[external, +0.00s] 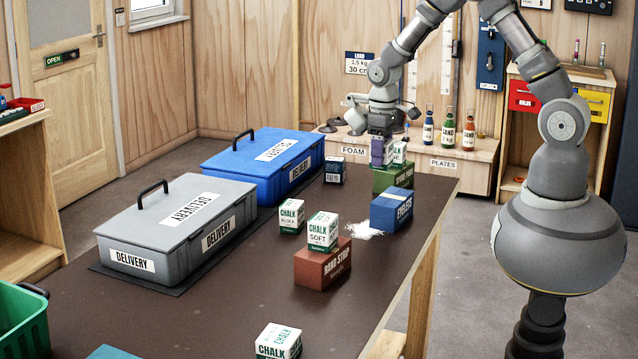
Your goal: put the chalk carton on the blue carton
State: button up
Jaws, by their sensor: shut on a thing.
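My gripper (383,152) points down at the far right part of the table, shut on a white and green chalk carton (398,154). The near finger hides the carton's left part. The carton is directly over a green carton (394,177); I cannot tell if it touches its top. The blue carton (391,211) lies nearer the camera, in front of the green carton, with its visible top bare. Other chalk cartons show: one on the table (291,217), one on top of a red carton (322,232), and one at the front edge (278,342).
The red carton (322,266) stands mid-table. A small dark carton (334,170) stands beside a blue delivery box (262,165). A grey delivery box (177,228) is at left. The table's right edge is near the blue carton.

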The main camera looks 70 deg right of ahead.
aim_at(394, 197)
jog(key=s+f, duration=0.1)
jog(key=f, duration=0.1)
jog(key=s+f+b, duration=0.1)
jog(key=f, duration=0.1)
jog(key=s+f+b, duration=0.1)
jog(key=f, duration=0.2)
jog(key=shift+s+a+f, duration=0.1)
jog(key=shift+s+a, duration=0.15)
jog(key=shift+f, duration=0.15)
jog(key=o, duration=1.1)
notch_tip(394, 197, up, 12)
jog(key=p, duration=0.3)
jog(key=shift+r, duration=0.2)
